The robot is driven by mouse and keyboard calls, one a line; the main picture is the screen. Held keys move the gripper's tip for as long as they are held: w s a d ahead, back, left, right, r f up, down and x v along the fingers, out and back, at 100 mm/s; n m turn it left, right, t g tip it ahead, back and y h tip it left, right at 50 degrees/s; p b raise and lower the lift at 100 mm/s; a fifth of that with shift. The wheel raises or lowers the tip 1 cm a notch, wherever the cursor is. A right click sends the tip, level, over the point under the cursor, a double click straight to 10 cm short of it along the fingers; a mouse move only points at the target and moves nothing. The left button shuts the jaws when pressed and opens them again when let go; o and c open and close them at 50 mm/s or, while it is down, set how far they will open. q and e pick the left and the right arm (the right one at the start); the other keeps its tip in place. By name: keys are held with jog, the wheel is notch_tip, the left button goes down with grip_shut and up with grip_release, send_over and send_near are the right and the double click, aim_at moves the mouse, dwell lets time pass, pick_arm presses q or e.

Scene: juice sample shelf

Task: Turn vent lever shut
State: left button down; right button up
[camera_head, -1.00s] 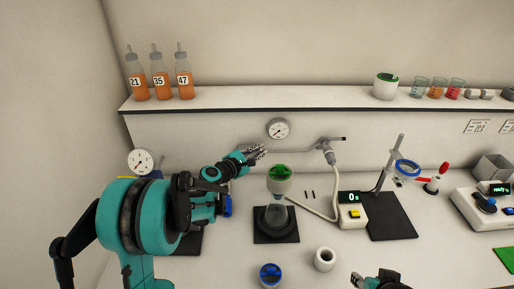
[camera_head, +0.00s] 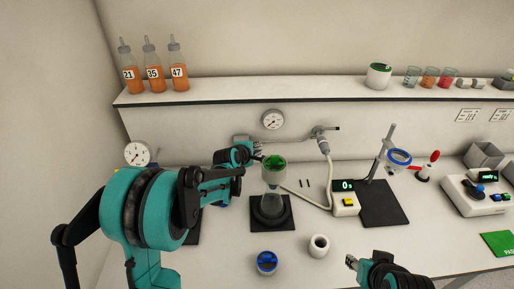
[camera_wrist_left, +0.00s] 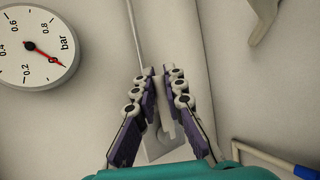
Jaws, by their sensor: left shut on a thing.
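The vent lever (camera_wrist_left: 160,88) is a pale narrow piece between my left fingers in the left wrist view. It stands in front of a pale plate (camera_wrist_left: 165,150) on the wall. My left gripper (camera_wrist_left: 161,78) is shut on it, with a finger on each side. In the head view my left gripper (camera_head: 257,149) is at the wall, left of the hose fitting, and hides most of the lever. My right gripper (camera_head: 351,262) is low at the front, away from the wall; its jaw gap is unclear.
A flask with a green-topped funnel (camera_head: 274,167) stands close below my left gripper. A pressure gauge (camera_head: 273,119) is on the wall above; its red needle shows near 0 in the wrist view (camera_wrist_left: 35,45). A hose (camera_head: 328,180) hangs at right. A blue-topped jar (camera_head: 267,262) and white cup (camera_head: 319,246) stand in front.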

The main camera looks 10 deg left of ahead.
dwell(0.4)
pick_arm(q)
jog(key=c, duration=1.6)
grip_release()
